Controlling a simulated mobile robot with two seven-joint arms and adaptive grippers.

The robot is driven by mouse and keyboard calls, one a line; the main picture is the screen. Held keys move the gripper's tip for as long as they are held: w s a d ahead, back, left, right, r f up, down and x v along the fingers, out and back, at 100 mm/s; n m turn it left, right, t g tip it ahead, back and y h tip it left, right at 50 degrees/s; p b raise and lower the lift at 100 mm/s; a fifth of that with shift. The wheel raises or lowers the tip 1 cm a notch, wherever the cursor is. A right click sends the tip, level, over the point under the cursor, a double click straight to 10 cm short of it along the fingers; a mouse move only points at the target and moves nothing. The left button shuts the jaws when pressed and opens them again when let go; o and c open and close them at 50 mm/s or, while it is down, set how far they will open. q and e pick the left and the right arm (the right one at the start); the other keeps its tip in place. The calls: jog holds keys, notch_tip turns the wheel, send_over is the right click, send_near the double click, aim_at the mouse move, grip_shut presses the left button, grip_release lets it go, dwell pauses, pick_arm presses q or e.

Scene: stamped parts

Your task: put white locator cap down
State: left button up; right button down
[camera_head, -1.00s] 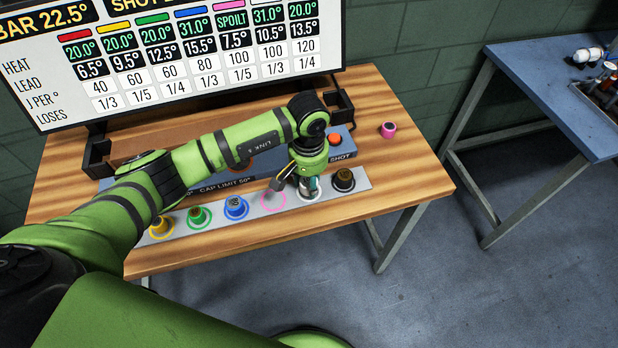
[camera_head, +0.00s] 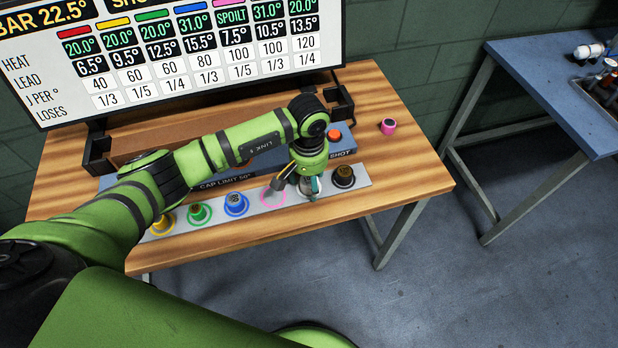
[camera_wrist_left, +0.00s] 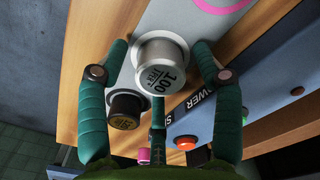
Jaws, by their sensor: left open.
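The white locator cap (camera_wrist_left: 161,70), marked 100, stands on the pale strip (camera_wrist_left: 160,18) in the left wrist view. In the head view the gripper mostly covers the cap (camera_head: 311,197), at the strip's right part, left of the black cap (camera_head: 344,177). My left gripper (camera_wrist_left: 160,47) is open, with its green fingers on either side of the white cap. A gap shows at the left finger; the right finger is close to the cap, and I cannot tell if it touches. A third finger (camera_wrist_left: 158,115) lies below the cap in the picture. My right gripper is not in view.
Yellow (camera_head: 163,225), green (camera_head: 199,213) and blue (camera_head: 235,204) caps stand left along the strip. The pink ring (camera_head: 273,197) is empty. A pink cap (camera_head: 388,127) lies on the wooden table (camera_head: 415,180). A blue-grey box with a red button (camera_head: 333,135) is behind the strip.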

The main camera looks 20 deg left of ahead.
aim_at(309, 180)
pick_arm(q)
jog(key=shift+w+r, duration=0.1)
jog(key=shift+r, duration=0.35)
notch_tip(309, 180, up, 11)
jog(key=b, duration=0.4)
jog(key=shift+r, duration=0.15)
